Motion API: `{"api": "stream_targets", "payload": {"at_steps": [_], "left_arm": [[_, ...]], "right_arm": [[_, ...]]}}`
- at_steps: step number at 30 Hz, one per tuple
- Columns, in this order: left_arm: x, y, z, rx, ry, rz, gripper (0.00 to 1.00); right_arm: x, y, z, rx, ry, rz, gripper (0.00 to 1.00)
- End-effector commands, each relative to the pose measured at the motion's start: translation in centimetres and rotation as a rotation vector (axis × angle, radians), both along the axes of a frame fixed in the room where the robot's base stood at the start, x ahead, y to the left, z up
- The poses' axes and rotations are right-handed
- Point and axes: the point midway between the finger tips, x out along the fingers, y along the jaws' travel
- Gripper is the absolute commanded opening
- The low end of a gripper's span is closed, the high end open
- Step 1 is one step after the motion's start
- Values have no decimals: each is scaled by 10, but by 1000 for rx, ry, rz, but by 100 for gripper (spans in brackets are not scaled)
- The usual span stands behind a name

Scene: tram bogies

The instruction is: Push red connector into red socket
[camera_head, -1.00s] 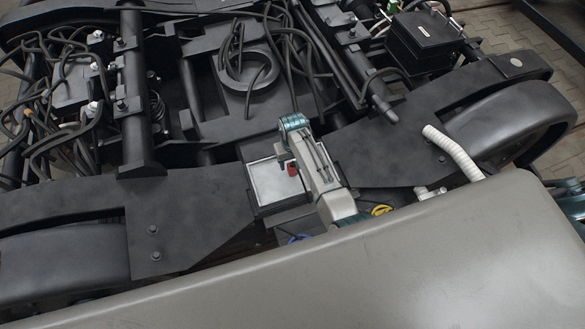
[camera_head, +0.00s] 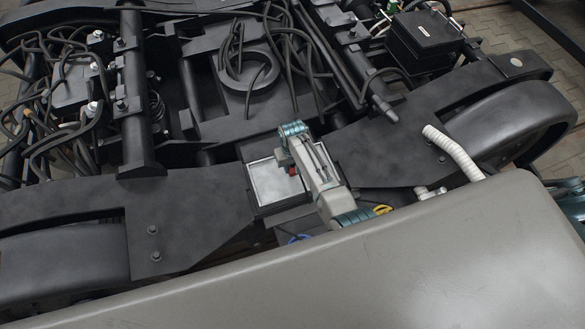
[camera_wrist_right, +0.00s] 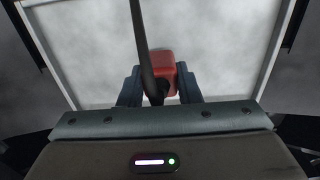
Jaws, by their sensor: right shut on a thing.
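My right gripper (camera_head: 288,166) is over the pale panel in the head view. In the right wrist view its two dark fingers (camera_wrist_right: 160,88) are shut on the red connector (camera_wrist_right: 162,62), a red block with a dark end and a black cable. A bit of red also shows beside the gripper in the head view (camera_head: 292,171). I cannot make out a red socket apart from this red block, nor tell whether the two touch. The cable and fingers hide part of it. My left gripper is not in view.
The pale panel (camera_head: 265,184) has a raised frame and is otherwise bare. The dark bogie frame (camera_head: 190,215) surrounds it. Loose black cables (camera_head: 285,50) lie behind, and a white corrugated hose (camera_head: 452,152) stands at right. A broad grey surface (camera_head: 330,275) fills the front.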

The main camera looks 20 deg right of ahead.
Motion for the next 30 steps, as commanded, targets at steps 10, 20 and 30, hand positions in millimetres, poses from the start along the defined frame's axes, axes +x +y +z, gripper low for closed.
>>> {"api": "stream_targets", "payload": {"at_steps": [10, 20, 30], "left_arm": [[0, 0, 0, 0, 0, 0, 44], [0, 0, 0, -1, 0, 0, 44], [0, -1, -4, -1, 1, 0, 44]], "right_arm": [[0, 0, 8, 0, -2, 0, 10], [-24, -9, 36, -1, 2, -1, 10], [-102, -41, 44, -1, 0, -1, 10]]}}
